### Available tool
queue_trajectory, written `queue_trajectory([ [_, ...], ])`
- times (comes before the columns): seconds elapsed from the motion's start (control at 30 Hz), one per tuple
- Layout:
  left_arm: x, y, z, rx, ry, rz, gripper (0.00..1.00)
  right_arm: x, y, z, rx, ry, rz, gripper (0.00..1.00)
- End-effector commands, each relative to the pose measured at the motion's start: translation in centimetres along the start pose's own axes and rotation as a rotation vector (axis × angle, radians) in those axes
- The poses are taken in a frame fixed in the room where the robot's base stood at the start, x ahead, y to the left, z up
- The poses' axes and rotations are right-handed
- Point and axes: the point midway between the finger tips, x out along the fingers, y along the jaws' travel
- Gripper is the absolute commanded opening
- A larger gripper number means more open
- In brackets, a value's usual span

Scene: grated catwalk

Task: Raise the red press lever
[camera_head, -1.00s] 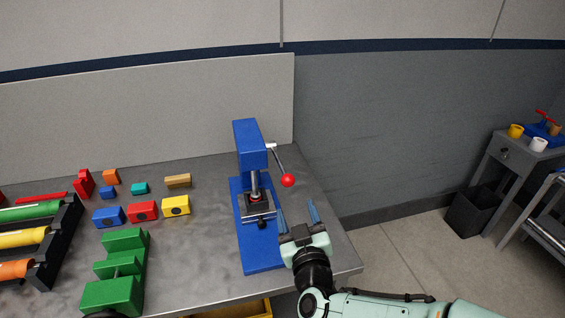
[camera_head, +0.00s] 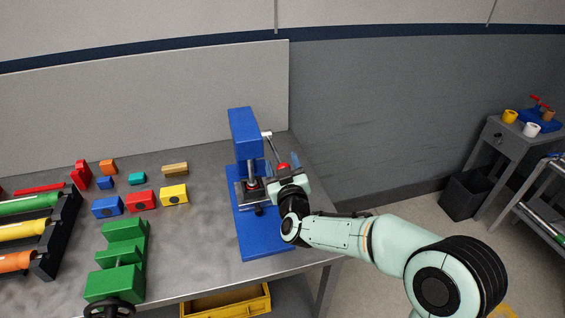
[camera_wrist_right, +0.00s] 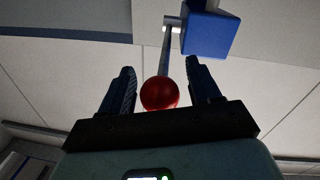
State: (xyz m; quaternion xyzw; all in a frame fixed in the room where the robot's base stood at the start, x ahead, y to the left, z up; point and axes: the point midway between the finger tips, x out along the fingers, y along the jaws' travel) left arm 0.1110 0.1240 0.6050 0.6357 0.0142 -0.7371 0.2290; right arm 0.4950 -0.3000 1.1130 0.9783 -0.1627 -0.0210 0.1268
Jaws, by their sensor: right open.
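The blue press (camera_head: 246,135) stands on the metal bench. Its lever (camera_head: 270,146) slopes down to the right from the press's side and ends in a red ball knob (camera_head: 283,167). My right gripper (camera_head: 282,163) is at the knob, with its fingers partly hidden in the head view. In the right wrist view the red knob (camera_wrist_right: 160,94) sits between the two open fingers of the right gripper (camera_wrist_right: 161,85), with a gap on each side. The lever rod (camera_wrist_right: 165,55) rises behind it to the blue press head (camera_wrist_right: 211,32). My left gripper is not in view.
A green vise (camera_head: 121,258), several coloured blocks (camera_head: 140,201) and a rack of coloured cylinders (camera_head: 38,229) are on the left of the bench. A yellow bin (camera_head: 228,303) is below the front edge. A grey wall is behind.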

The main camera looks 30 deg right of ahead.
Motion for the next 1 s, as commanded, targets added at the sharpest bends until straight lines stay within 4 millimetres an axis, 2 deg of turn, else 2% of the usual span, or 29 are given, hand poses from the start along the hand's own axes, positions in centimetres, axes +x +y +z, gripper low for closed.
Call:
queue_trajectory([
  [0.27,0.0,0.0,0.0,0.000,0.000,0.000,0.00,0.2,0.0,0.1,0.000,0.000,0.000,0.62],
  [0.3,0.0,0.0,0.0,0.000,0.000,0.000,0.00,0.2,0.0,0.1,0.000,0.000,0.000,0.59],
  [0.37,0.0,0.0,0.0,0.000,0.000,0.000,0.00,0.2,0.0,0.1,0.000,0.000,0.000,0.40],
  [0.4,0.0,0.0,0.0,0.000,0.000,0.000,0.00,0.2,0.0,0.1,0.000,0.000,0.000,0.27],
  [0.5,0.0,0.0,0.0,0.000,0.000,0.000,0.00,0.2,0.0,0.1,0.000,0.000,0.000,0.00],
  [1.0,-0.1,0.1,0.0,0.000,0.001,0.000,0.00,0.6,1.2,-0.6,0.001,0.005,0.004,0.00],
])
